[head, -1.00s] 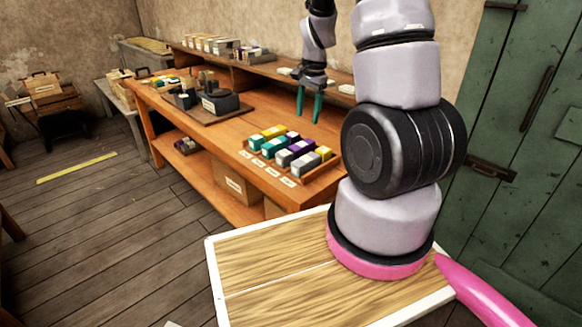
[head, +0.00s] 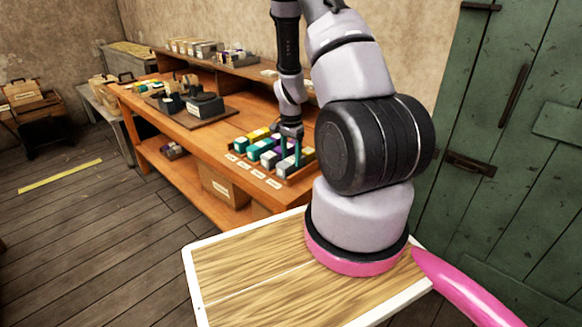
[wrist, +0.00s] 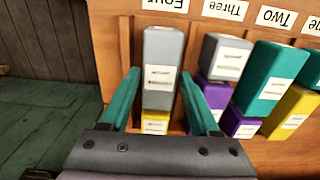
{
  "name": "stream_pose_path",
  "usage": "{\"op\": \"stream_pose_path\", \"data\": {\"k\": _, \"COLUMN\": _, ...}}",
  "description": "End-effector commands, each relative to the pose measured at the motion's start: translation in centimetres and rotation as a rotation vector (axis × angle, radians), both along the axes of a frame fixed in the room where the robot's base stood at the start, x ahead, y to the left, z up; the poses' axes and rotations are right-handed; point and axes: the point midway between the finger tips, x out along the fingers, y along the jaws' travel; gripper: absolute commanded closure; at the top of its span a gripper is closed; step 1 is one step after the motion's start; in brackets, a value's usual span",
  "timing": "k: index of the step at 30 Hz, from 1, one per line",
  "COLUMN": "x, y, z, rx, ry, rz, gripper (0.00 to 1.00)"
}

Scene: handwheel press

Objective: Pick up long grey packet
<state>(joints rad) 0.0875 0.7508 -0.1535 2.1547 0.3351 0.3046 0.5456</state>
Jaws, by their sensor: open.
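The long grey packet (wrist: 161,75) stands in the tray near the label "Four" in the wrist view. It is a tall grey box with a white label. My gripper (wrist: 158,88) is open, with one teal finger on each side of the packet and small gaps showing. In the head view my gripper (head: 285,160) is low over the packet tray at the near end of the bench. The grey packet (head: 286,168) is partly hidden there. A shorter grey packet (wrist: 225,57) stands in the column to the right in the wrist view.
A yellow packet (wrist: 155,122) lies right behind the grey one. Teal (wrist: 268,78) and purple (wrist: 213,95) packets stand to the right. The wooden tray (wrist: 111,55) edge is close on the left. The press (head: 195,103) stands farther along the bench.

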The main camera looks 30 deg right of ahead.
Motion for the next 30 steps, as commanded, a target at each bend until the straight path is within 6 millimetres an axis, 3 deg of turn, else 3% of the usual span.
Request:
{"op": "stream_pose_path", "data": {"k": 4, "x": 0.0, "y": 0.0, "z": -1.9, "rx": 0.001, "ry": 0.001, "rz": 0.0, "gripper": 0.38}}
{"op": "stream_pose_path", "data": {"k": 13, "x": 0.1, "y": 0.0, "z": -2.3, "rx": -0.001, "ry": -0.001, "rz": 0.001, "gripper": 0.38}}
{"op": "stream_pose_path", "data": {"k": 18, "x": 0.0, "y": 0.0, "z": -2.3, "rx": 0.0, "ry": -0.001, "rz": 0.001, "gripper": 1.0}}
{"op": "stream_pose_path", "data": {"k": 26, "x": 0.1, "y": 0.0, "z": -2.1, "rx": -0.001, "ry": -0.001, "rz": 0.001, "gripper": 1.0}}
{"op": "stream_pose_path", "data": {"k": 30, "x": 0.1, "y": 0.0, "z": -0.5, "rx": -0.002, "ry": -0.004, "rz": 0.001, "gripper": 1.0}}
